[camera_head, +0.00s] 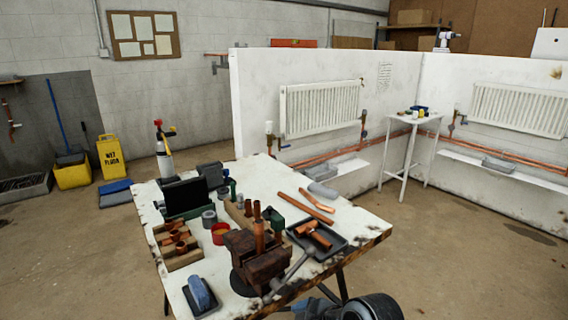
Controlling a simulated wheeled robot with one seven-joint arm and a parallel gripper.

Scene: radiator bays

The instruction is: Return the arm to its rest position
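A dark rounded part with a grey piece beside it shows at the bottom edge, just in front of the workbench (355,238); it looks like part of my own arm. Most of the arm is cut off by the frame. No gripper fingers show, so I cannot see whether my gripper holds anything.
The workbench holds a rusty vise (258,262), copper pipes (306,206), a black tray (324,252), a wooden box of fittings (176,245) and a blue-handled float (199,293). Radiators (320,108) hang on white partitions behind. A small white table (415,119) stands back right. Floor at right is clear.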

